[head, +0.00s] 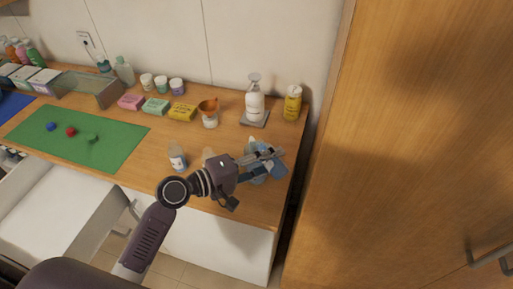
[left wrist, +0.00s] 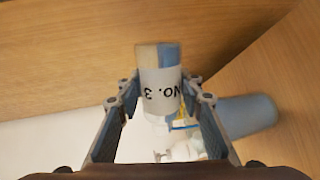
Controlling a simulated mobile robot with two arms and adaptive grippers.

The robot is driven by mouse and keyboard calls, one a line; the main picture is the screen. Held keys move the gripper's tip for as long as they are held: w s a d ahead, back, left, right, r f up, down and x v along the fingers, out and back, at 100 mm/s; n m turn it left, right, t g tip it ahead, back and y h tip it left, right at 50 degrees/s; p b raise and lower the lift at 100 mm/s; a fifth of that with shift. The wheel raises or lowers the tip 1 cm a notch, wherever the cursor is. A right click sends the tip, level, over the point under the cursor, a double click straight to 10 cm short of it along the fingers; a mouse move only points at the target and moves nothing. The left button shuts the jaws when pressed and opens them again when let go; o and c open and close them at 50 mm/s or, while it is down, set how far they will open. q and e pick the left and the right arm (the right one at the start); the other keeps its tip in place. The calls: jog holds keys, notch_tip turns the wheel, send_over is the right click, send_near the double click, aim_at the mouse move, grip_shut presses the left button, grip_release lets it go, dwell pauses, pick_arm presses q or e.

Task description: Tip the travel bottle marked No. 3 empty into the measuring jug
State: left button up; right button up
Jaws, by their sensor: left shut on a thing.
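My left gripper (head: 262,160) is shut on the travel bottle marked No. 3, over the right front part of the counter. In the left wrist view the bottle (left wrist: 160,92) sits between the fingers of the gripper (left wrist: 160,100), its white label reading upside down. The bottle's contents and mouth are hard to make out. A blue vessel, apparently the measuring jug (head: 279,168), is partly hidden behind the gripper in the head view. In the left wrist view the blue vessel (left wrist: 248,116) lies right of the fingers. My right gripper is out of view.
A white pump bottle (head: 255,106) stands on a grey scale, beside a yellow bottle (head: 292,103). A wooden cabinet (head: 420,130) closes off the right.

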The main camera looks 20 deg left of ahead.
pick_arm(q)
jog(key=shift+r+n+p, duration=0.4)
jog(key=shift+p, duration=0.2)
jog(key=shift+w+a+r+n+g+h+p, duration=0.15)
jog(key=shift+r+n+p, duration=0.2)
jog(key=shift+p, duration=0.25)
jog(key=shift+w+a+r+n+g+h+p, duration=0.15)
jog(key=shift+r+n+p, duration=0.1)
jog(key=shift+n+p, duration=0.25)
dwell(0.5)
jog(key=shift+w+a+r+n+p, duration=0.2)
jog(key=shift+r+n+p, duration=0.45)
jog(key=shift+n+p, duration=0.4)
dwell(0.6)
